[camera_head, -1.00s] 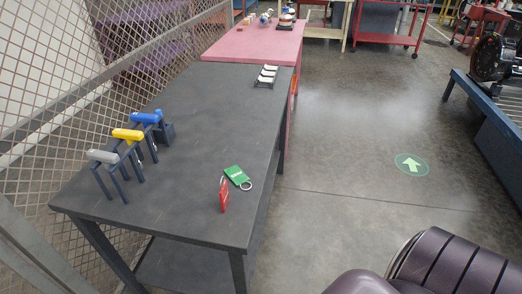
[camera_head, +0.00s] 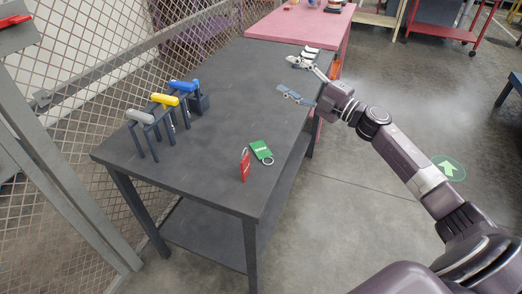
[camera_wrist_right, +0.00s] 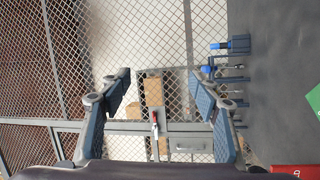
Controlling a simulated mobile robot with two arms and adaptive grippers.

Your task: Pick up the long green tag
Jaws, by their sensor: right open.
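The green tag (camera_head: 261,150) lies on the dark table (camera_head: 215,130) near its right front edge, with a metal ring at its lower end. Part of it also shows at the right edge of the right wrist view (camera_wrist_right: 315,99). My right gripper (camera_head: 289,76) is open and empty over the far right part of the table, beyond the green tag and apart from it. In the right wrist view its two fingers (camera_wrist_right: 160,80) are spread with nothing between them. My left gripper is not in view.
A mesh fence (camera_head: 100,60) borders the left side.

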